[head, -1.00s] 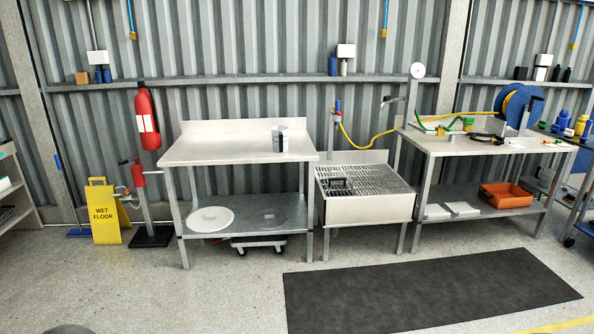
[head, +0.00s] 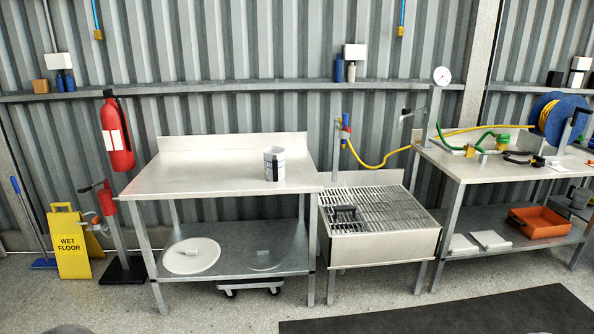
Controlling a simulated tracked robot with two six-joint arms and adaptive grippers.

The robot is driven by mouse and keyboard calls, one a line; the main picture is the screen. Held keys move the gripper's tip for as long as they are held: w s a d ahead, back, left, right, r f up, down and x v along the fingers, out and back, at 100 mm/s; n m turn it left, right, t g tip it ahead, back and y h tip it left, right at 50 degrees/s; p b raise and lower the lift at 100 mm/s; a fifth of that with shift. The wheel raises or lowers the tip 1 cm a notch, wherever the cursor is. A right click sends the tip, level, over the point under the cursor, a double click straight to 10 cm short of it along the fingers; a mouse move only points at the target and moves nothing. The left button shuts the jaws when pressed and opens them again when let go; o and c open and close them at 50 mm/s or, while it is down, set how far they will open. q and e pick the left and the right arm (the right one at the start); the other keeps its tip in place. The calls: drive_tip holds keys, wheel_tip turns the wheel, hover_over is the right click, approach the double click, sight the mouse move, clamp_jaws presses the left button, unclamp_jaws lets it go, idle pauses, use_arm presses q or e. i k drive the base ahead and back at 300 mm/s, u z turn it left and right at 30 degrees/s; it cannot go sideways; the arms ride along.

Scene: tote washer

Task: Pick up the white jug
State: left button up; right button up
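A white jug (head: 280,162) with a dark handle stands upright on the steel table (head: 190,180), near its right end. The handle is on the side that faces me. Neither of my grippers shows in the head view, and nothing is touching the jug.
Right of the table is a low sink with a grating (head: 375,208) and a black-handled item on it. A bench (head: 470,165) with a hose reel (head: 560,115) stands further right. A wet floor sign (head: 70,245) and a fire extinguisher (head: 116,135) are at left. The floor in front is clear, with a dark mat (head: 450,315).

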sight(273, 157)
drive_tip(key=z, duration=0.1)
drive_tip(key=i, duration=2.7)
drive_tip(key=z, duration=0.1)
